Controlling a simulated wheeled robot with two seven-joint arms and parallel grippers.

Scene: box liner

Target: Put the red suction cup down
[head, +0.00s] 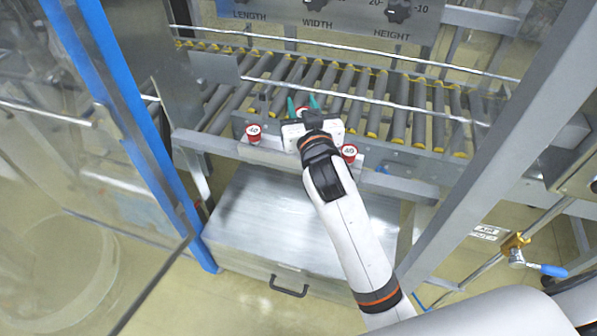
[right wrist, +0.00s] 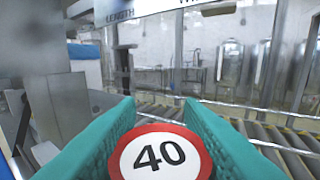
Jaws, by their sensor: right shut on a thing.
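My right gripper (head: 304,102) is shut on a red suction cup (head: 302,111) with a white top. In the right wrist view the held suction cup (right wrist: 160,154) shows the number 40 between the two teal fingers. The gripper is over the near edge of the roller conveyor. Whether the cup touches anything beneath is hidden. Two more red cups marked 40 stand on the ledge in front of the conveyor, one at left (head: 253,133) and one at right (head: 348,153) of my wrist. My left gripper is not in view.
The roller conveyor (head: 390,110) runs behind the ledge (head: 270,155), with metal rails (head: 400,105) along it. A metal box with a handle (head: 250,215) is below. A blue post and clear panel stand at left, a grey frame post (head: 480,150) at right.

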